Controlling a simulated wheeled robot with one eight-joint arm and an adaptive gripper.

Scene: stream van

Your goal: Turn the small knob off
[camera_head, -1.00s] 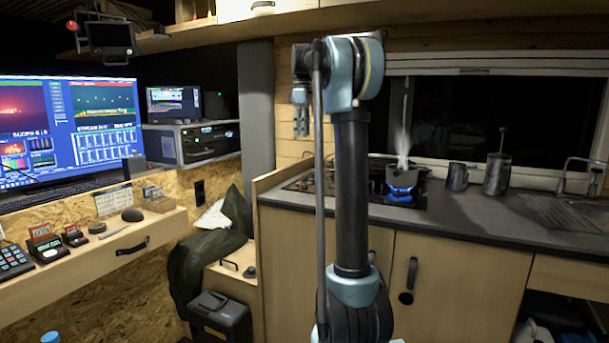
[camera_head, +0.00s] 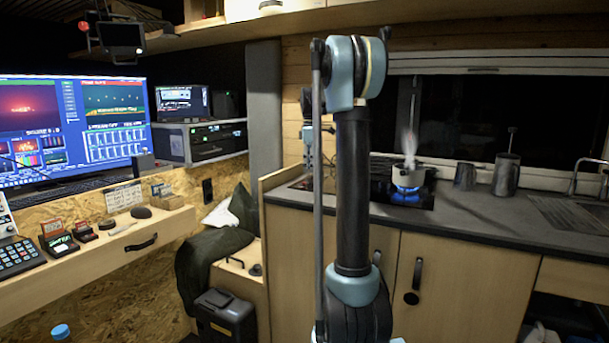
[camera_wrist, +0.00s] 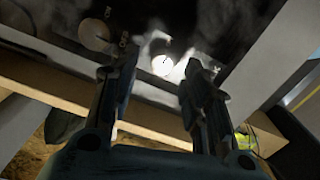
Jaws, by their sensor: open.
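In the wrist view, a small round knob (camera_wrist: 162,64) shows brightly lit on a dark panel, with a dark mark on its face. A larger round knob (camera_wrist: 95,33) sits to its left, with ON and OFF lettering beside it. My gripper (camera_wrist: 150,72) is open and empty, its two fingertips on either side of the small knob in the picture. I cannot tell how far it is from the knob. The knobs cannot be made out there.
A steaming pot (camera_head: 408,176) stands over a blue flame on the stove (camera_head: 380,200). Metal mugs (camera_head: 505,175) stand on the counter to its right. A wooden side panel (camera_head: 268,190) borders the counter on the left. Monitors (camera_head: 70,130) and a desk are farther left.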

